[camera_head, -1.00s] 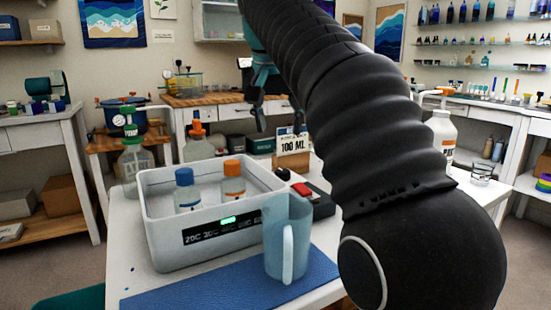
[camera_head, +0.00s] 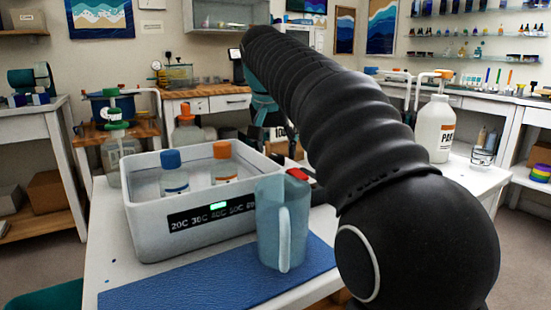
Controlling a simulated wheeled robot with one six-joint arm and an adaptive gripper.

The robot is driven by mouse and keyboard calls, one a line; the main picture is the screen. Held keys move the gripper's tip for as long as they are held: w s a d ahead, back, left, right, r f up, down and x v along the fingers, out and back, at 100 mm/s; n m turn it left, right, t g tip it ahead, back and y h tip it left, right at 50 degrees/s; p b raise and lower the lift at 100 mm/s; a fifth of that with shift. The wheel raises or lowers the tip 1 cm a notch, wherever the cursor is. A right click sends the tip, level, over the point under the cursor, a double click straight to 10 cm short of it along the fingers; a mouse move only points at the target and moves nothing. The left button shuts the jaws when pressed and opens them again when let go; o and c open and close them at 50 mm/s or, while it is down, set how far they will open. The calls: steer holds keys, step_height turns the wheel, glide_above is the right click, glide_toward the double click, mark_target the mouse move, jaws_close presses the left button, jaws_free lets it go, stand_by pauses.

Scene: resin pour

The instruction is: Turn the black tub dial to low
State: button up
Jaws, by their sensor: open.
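The white tub (camera_head: 145,225) stands on the white table, with a black temperature strip (camera_head: 212,215) and a small green light on its front. A blue-capped bottle (camera_head: 174,178) and an orange-capped bottle (camera_head: 224,168) stand in it. I cannot make out the black dial; the blue-grey jug and my arm cover the area at the tub's right. My gripper (camera_head: 272,138) is open, pointing down beyond the tub's back right corner, partly hidden by my arm. It seems empty, and I see no contact with the tub.
A translucent jug (camera_head: 268,225) stands on the blue mat (camera_head: 215,285) before the tub's right end. A dark box with a red part (camera_head: 298,174) is behind the jug. A white jug (camera_head: 433,130) and a clear beaker (camera_head: 483,155) stand at the right.

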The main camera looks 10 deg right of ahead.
steer(key=shift+x, duration=0.8)
steer(key=shift+c, duration=0.2)
steer(key=c, duration=1.1)
steer(key=n+y+p, duration=0.1)
steer(key=n, duration=0.1)
steer(key=n+y+p, duration=0.1)
steer(key=n+p, duration=0.1)
steer(key=n, duration=0.1)
steer(key=shift+d+r, duration=0.2)
steer(key=n+p, duration=0.1)
steer(key=n, duration=0.1)
steer(key=n+y+p, duration=0.1)
steer(key=n, duration=0.1)
steer(key=shift+d+f+n+y+p, duration=0.1)
steer(key=shift+f+n+y+p, duration=0.05)
steer(key=shift+n+y+p, duration=0.15)
